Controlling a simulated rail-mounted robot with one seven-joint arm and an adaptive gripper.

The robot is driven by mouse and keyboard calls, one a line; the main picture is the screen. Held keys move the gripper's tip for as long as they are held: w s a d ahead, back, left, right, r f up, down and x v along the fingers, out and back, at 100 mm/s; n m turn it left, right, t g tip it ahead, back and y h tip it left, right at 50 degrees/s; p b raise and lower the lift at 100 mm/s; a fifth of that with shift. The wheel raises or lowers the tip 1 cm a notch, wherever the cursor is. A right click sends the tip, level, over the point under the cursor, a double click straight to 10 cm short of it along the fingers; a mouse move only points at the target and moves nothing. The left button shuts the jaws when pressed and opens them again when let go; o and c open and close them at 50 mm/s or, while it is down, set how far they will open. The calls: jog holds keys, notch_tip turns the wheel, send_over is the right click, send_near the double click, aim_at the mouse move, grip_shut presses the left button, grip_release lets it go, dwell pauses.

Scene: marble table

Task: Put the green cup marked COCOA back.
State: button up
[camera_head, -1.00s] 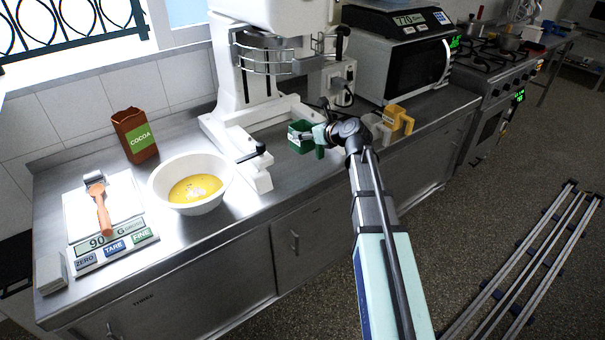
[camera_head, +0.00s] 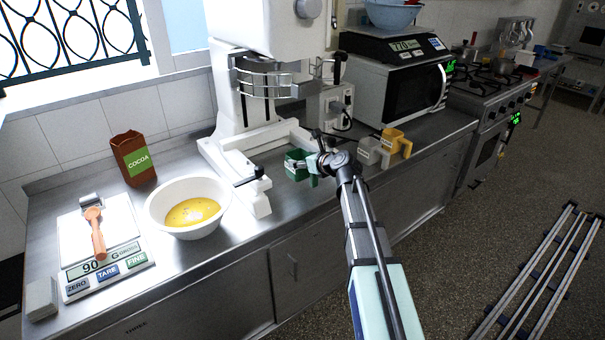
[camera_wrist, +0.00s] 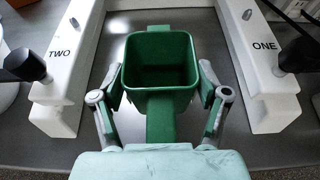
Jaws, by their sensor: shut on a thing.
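The green cup (camera_head: 297,166) is square, with an open top and a broad handle. It stands upright at the counter's front, beside the white mixer's base. In the wrist view the green cup (camera_wrist: 160,47) looks empty and lies between the base legs marked TWO and ONE. My gripper (camera_head: 316,163) is at the cup's handle side. In the wrist view my gripper (camera_wrist: 160,112) is shut on the cup, its fingers either side of the handle. I cannot read COCOA on the cup. I cannot tell whether its bottom touches the counter.
A grey cup (camera_head: 372,152) and a yellow cup (camera_head: 396,143) stand to the right, by the microwave (camera_head: 405,90). Left are a white bowl (camera_head: 160,212) with yellow contents, a brown COCOA packet (camera_head: 134,158) and a scale (camera_head: 122,228) reading 90. The mixer (camera_head: 228,100) stands behind.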

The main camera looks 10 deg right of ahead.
aim_at(305, 172)
jog(key=shift+f+p, duration=0.45)
jog(key=shift+f, duration=1.9)
jog(key=o, duration=1.2)
jog(key=shift+f, duration=0.1)
